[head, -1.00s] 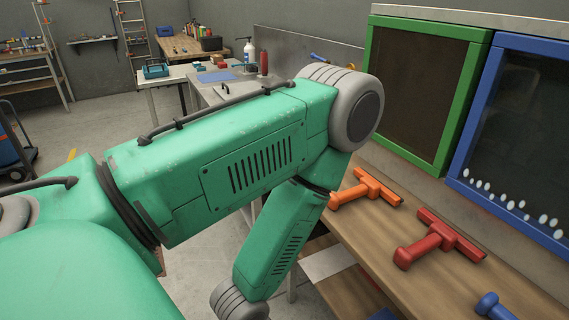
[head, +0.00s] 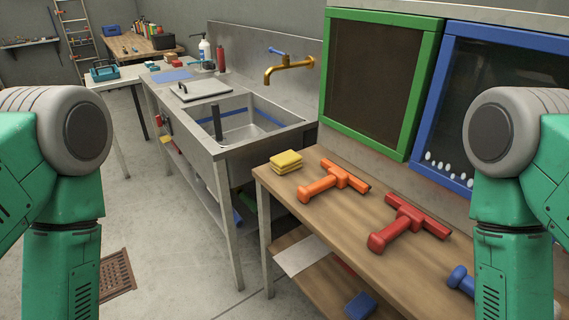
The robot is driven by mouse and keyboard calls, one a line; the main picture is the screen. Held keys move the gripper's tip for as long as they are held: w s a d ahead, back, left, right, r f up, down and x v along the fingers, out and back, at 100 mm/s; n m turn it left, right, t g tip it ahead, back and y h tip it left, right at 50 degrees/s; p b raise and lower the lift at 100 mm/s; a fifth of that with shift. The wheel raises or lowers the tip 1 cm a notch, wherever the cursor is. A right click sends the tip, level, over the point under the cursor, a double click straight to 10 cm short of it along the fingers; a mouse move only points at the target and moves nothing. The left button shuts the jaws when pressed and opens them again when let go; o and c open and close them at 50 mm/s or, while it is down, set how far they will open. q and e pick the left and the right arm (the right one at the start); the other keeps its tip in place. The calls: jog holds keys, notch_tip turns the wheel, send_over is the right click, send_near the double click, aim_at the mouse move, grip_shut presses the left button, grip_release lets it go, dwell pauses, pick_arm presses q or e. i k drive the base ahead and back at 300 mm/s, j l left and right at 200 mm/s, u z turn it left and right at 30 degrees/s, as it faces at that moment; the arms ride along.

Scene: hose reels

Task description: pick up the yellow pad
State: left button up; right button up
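The yellow pad (head: 286,159) lies on the left end of the wooden bench (head: 330,225). It looks like two yellow pads, one stacked on the other. An orange squeegee (head: 331,182) lies just to its right. My left and right green arms show at the two sides of the head view, bent downward. Both grippers are below the picture, so their state is hidden. Neither arm is near the pad.
A red squeegee (head: 408,224) and a blue handle (head: 461,280) lie further right on the bench. A metal sink (head: 238,125) with a brass tap (head: 288,66) stands to its left. Green-framed (head: 382,80) and blue-framed panels stand behind. Floor at left is clear around a drain grate (head: 117,276).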

aim_at(283, 162)
jog(key=z, duration=1.25)
jog(key=u, duration=1.25)
jog(key=i+j+z, duration=0.1)
jog(key=i+j, duration=0.35)
jog(key=j, duration=0.3)
jog(key=i+j+z, duration=0.15)
jog(key=j, duration=0.25)
jog(key=i+j, duration=0.25)
jog(key=j, duration=0.15)
jog(key=z, duration=0.05)
